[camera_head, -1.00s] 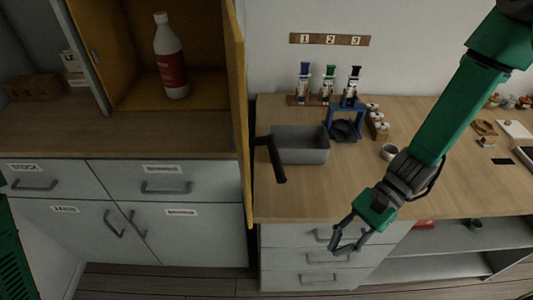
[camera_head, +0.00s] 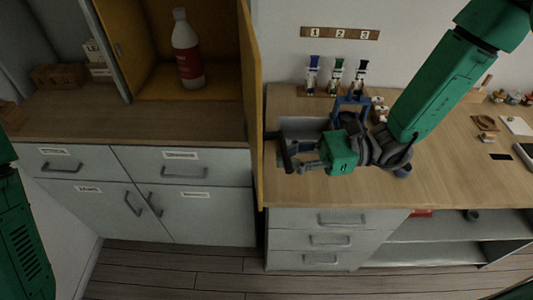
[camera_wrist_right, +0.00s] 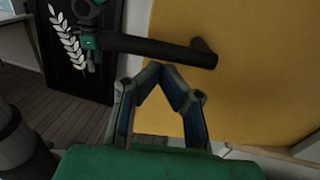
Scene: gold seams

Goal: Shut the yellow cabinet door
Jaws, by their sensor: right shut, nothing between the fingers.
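The yellow cabinet door (camera_head: 253,100) stands open, seen nearly edge-on in the head view, swung out toward me from the right side of the yellow-lined cabinet (camera_head: 150,85). Its yellow face (camera_wrist_right: 250,85) fills the right of the wrist view. The dark bar handle (camera_wrist_right: 160,49) sticks out from that face. My right gripper (camera_head: 297,160) is shut and empty, beside the door's handle side, over the worktop. In the wrist view its fingertips (camera_wrist_right: 160,70) meet just below the handle; whether they touch it I cannot tell. My left gripper is not in view.
A white bottle with a red label (camera_head: 187,50) stands inside the cabinet. A grey bin (camera_head: 305,128) sits on the worktop (camera_head: 430,175), partly behind my right gripper.

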